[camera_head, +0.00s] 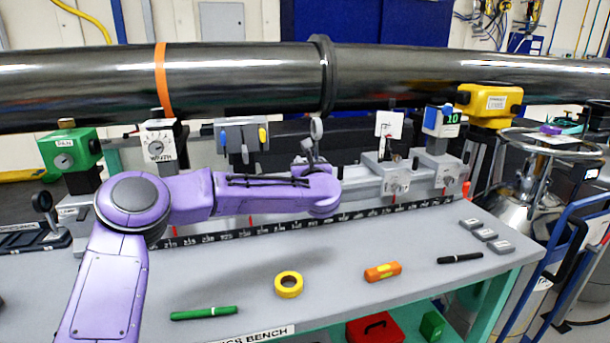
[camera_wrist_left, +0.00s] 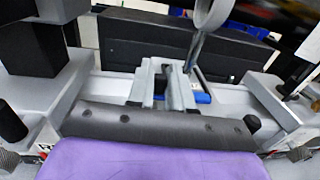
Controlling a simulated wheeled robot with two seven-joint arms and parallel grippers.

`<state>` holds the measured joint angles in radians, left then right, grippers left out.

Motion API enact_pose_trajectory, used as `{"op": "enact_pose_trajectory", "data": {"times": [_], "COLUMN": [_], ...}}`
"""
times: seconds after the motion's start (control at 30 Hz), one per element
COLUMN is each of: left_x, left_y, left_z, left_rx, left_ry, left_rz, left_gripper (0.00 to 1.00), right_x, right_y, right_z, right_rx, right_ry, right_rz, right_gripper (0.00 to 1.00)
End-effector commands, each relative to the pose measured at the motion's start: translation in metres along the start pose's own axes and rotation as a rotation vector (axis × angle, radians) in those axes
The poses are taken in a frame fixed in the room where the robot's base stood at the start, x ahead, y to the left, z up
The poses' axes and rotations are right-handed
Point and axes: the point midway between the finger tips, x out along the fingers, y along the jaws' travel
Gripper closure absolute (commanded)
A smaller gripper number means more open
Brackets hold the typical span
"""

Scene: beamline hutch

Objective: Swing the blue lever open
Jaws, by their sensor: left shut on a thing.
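My left gripper (camera_head: 308,164) is at the rail on the bench, beside the foot of a post with a grey ring (camera_head: 316,128). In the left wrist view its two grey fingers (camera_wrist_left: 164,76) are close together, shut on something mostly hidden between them. A blue piece, which appears to be the blue lever (camera_wrist_left: 203,98), shows low at the right finger, partly hidden by it. In the head view my purple wrist hides that spot. The ring (camera_wrist_left: 211,12) stands just beyond the fingers. My right gripper is not in view.
Grey carriages (camera_head: 392,175) stand on the rail to the right. A holder (camera_head: 243,128) with blue and yellow handles is to the left. A dark pipe (camera_head: 420,78) runs behind. Yellow tape (camera_head: 288,284), a green marker (camera_head: 204,313) and an orange tool (camera_head: 382,272) lie in front.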

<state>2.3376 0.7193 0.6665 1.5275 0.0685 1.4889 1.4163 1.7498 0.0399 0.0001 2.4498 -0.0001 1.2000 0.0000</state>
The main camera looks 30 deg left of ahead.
Motion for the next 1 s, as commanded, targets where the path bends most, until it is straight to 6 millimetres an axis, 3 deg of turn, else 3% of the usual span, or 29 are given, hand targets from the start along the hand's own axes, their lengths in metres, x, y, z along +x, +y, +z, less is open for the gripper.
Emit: {"op": "enact_pose_trajectory", "data": {"times": [0.03, 0.3, 1.0], "left_x": [0.002, 0.008, 0.011], "left_y": [0.002, 0.004, 0.004], "left_z": [-0.002, 0.003, 0.01], "left_rx": [-0.005, -0.005, -0.003], "left_ry": [-0.007, -0.01, -0.016], "left_rz": [-0.035, -0.205, -0.317], "left_gripper": [1.0, 1.0, 1.0], "right_x": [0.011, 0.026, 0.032], "right_y": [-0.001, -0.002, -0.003], "right_z": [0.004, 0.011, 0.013], "right_rx": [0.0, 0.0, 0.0], "right_ry": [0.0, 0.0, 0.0], "right_rz": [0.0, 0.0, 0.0], "right_gripper": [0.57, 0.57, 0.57]}}
